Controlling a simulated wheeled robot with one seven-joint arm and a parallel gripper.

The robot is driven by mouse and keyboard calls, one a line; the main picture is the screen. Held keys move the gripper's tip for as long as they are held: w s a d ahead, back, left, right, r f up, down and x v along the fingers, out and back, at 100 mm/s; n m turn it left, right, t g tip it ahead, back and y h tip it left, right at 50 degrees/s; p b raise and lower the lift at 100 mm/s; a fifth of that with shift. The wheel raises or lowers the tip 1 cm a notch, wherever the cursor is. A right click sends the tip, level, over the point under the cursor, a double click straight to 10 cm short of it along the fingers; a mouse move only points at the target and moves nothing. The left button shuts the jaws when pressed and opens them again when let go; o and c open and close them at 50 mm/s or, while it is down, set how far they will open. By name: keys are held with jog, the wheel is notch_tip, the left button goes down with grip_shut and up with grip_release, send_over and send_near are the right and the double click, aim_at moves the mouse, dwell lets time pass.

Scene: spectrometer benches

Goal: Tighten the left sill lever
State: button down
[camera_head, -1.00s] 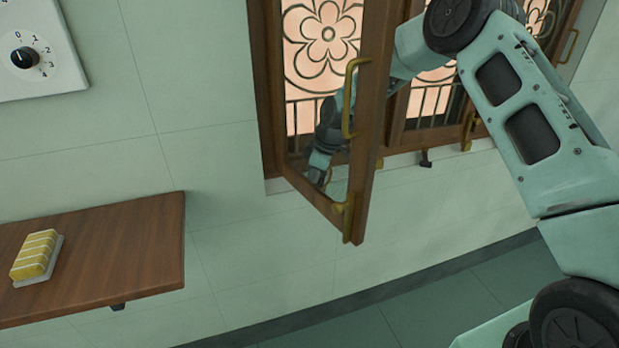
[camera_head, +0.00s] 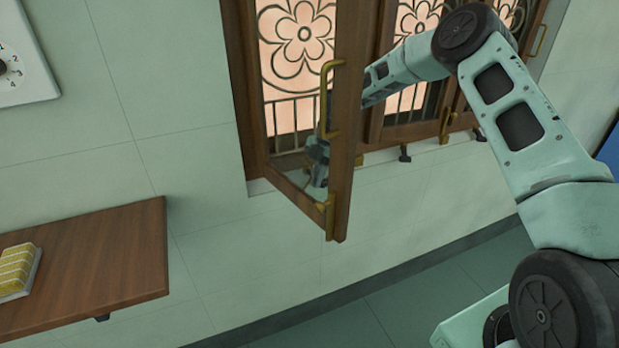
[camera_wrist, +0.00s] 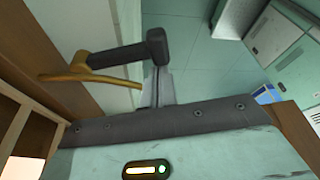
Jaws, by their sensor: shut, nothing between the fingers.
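In the wrist view a dark lever-like bar (camera_wrist: 120,55) with a thick end stands beside a brass piece (camera_wrist: 75,71) near the wooden frame. I take the bar for the sill lever, but cannot be sure. My gripper (camera_wrist: 157,90) is shut and empty; its fingers are right by the bar's thick end, and I cannot tell if they touch. In the head view my gripper (camera_head: 318,165) is low behind the open window sash (camera_head: 347,150), partly hidden by it. The lever is not clearly visible there.
The sash juts into the room, with a brass handle (camera_head: 326,100) and a brass fitting (camera_head: 326,215). A wooden shelf (camera_head: 100,260) with a yellow striped item (camera_head: 15,270) is at left. The floor below is clear.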

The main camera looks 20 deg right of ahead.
jog(key=shift+d+n, duration=0.5)
jog(key=shift+n, duration=0.1)
jog(key=shift+s+d, duration=0.45)
jog(key=shift+s, duration=0.15)
jog(key=shift+p, duration=0.3)
